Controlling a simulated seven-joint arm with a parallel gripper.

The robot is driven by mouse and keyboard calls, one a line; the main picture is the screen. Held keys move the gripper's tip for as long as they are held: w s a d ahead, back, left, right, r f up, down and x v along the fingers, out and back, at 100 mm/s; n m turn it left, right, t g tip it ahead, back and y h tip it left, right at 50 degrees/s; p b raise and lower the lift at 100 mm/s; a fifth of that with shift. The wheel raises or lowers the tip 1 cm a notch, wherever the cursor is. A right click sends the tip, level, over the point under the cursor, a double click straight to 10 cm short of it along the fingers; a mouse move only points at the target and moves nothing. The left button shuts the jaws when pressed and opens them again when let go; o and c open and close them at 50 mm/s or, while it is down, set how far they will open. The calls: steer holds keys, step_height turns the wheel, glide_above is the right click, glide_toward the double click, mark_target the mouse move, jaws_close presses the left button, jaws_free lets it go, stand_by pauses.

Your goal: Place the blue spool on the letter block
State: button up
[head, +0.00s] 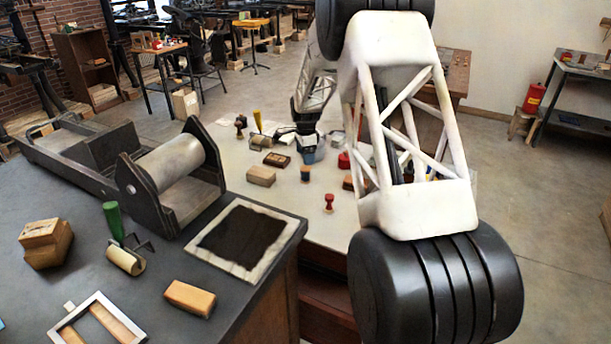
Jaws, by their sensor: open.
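My gripper (307,146) is at the far part of the light table, small in the view and partly hidden by its own wrist. Its jaws are open, pointing down above a small blue thing that I cannot make out clearly. The blue spool (305,174), with tan ends, appears to stand upright on the table just in front of the gripper, apart from it. A wooden block with dark marks on top (276,160), which looks like the letter block, lies left of the gripper. Nothing shows on top of it. A plainer tan block (261,176) lies nearer.
A red stamp (328,204) stands nearer on the light table (277,207). The dark bench in front holds a press (170,175), an inked slab (243,238) and wooden blocks. My arm covers the table's right side.

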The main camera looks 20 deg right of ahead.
mark_target(305, 168)
steer(key=shift+w+f, duration=0.1)
steer(key=shift+f, duration=0.05)
steer(key=shift+f, duration=1.2)
steer(key=shift+f, duration=0.1)
steer(key=shift+f, duration=2.5)
steer(key=shift+c, duration=0.4)
steer(key=c, duration=0.9)
